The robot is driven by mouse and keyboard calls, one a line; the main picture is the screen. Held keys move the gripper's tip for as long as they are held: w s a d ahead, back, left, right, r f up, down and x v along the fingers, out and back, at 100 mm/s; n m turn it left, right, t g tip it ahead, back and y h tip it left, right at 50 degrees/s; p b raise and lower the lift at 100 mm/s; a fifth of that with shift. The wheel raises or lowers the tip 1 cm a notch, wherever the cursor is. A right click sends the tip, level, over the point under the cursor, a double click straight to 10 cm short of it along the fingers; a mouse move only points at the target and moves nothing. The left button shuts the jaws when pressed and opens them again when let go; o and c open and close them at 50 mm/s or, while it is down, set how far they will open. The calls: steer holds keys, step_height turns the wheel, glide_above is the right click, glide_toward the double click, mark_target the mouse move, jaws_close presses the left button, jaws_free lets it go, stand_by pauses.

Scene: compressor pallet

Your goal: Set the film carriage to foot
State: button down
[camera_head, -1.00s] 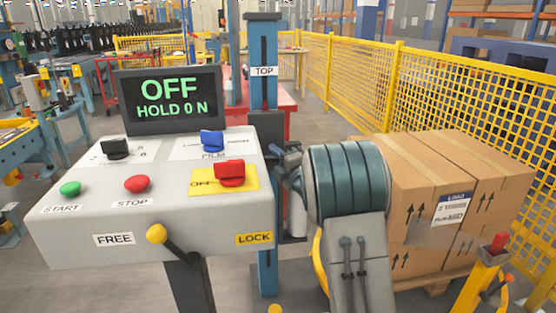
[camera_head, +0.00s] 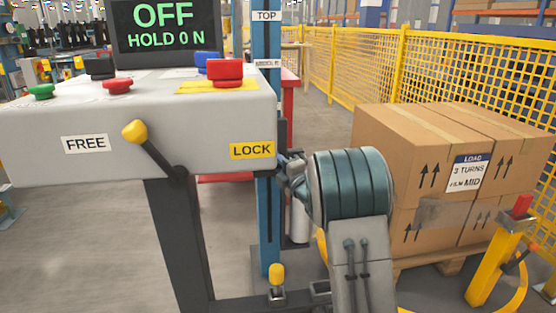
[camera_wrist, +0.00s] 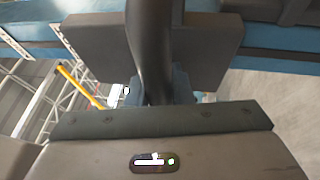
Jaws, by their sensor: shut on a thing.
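The film carriage is on the blue mast (camera_head: 265,220), largely hidden behind my arm. A white roll (camera_head: 299,222) shows beside the mast just below my gripper (camera_head: 287,172). In the wrist view, my gripper (camera_wrist: 152,62) is shut on a dark upright bar (camera_wrist: 149,30), a pad on each side of it. The mast carries a TOP label (camera_head: 267,16) and a lower, unreadable label (camera_head: 268,63). No foot label can be made out. The yellow-knobbed lever (camera_head: 135,131) has its knob toward FREE (camera_head: 86,143), away from LOCK (camera_head: 252,150).
The display (camera_head: 166,29) reads OFF, HOLD 0 N. The grey console (camera_head: 130,115) stands left of the mast. A yellow post (camera_head: 492,265) and mesh fence (camera_head: 370,70) stand at the right. A yellow knob (camera_head: 277,272) is low by the mast.

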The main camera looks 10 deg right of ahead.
steer(key=shift+f, duration=0.95)
steer(key=c, duration=1.6)
jaws_free()
steer(key=shift+b, duration=0.3)
steer(key=shift+o, duration=0.2)
steer(key=shift+s, duration=0.1)
steer(key=p+v, duration=0.3)
steer(key=v, duration=1)
steer(key=shift+s+d, duration=0.15)
steer(key=shift+s, duration=0.2)
